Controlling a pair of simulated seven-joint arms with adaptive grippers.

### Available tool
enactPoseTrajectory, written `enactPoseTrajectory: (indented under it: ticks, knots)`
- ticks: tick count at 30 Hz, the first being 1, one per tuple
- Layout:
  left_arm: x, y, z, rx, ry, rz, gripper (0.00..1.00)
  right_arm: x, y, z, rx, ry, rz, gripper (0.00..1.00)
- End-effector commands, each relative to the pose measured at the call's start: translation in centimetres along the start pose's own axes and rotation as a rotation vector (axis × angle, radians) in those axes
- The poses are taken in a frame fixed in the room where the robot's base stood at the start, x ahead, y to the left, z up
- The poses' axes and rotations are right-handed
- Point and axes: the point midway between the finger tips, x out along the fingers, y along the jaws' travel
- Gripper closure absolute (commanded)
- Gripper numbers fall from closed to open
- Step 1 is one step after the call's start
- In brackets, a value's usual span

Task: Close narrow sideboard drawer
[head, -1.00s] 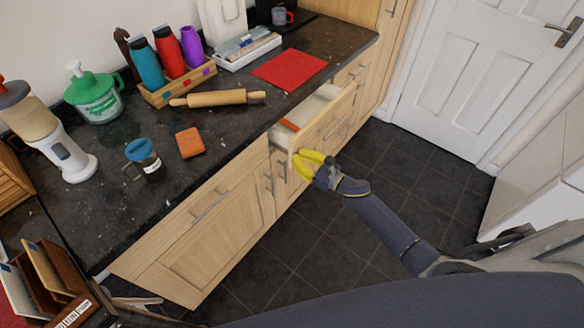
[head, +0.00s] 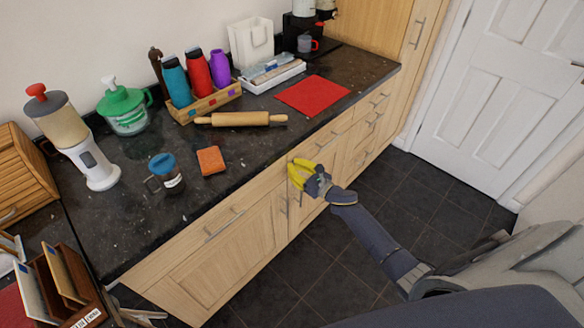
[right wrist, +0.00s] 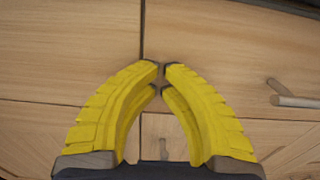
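The narrow sideboard drawer (head: 322,142) is a light wood front with a bar handle, under the dark countertop. Its front looks flush with the sideboard in the head view, and its inside is no longer visible. My right gripper (head: 298,172) has yellow fingers and is at the left end of the drawer front. In the right wrist view my right gripper (right wrist: 161,70) has its fingertips almost together, with nothing between them, against or very near the wood by a vertical seam. A bar handle (right wrist: 292,97) shows to the right. My left gripper is not in view.
The countertop (head: 240,170) holds a rolling pin (head: 241,119), an orange sponge (head: 210,160), a blue-lidded jar (head: 165,172), a red mat (head: 312,95) and bottles in a wooden box. The floor (head: 400,200) before the sideboard is clear. A white door (head: 490,90) stands right.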

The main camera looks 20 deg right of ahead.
Motion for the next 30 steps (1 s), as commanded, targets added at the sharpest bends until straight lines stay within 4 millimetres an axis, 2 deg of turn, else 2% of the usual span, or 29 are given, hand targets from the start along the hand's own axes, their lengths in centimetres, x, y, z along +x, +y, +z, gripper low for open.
enactPoseTrajectory:
  ticks: [8,13,18,30]
  knots:
    - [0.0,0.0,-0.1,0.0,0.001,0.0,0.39,0.0,-0.1,0.1,-0.002,-0.001,-0.002,1.0]
    - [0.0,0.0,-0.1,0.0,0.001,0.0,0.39,-1.2,0.2,0.1,-0.002,0.0,0.004,1.0]
    - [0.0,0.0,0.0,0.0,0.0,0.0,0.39,-3.6,0.9,-0.1,-0.001,0.002,0.018,1.0]
    - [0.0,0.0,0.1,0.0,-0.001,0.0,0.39,-10.5,0.7,0.0,0.0,0.001,0.016,1.0]
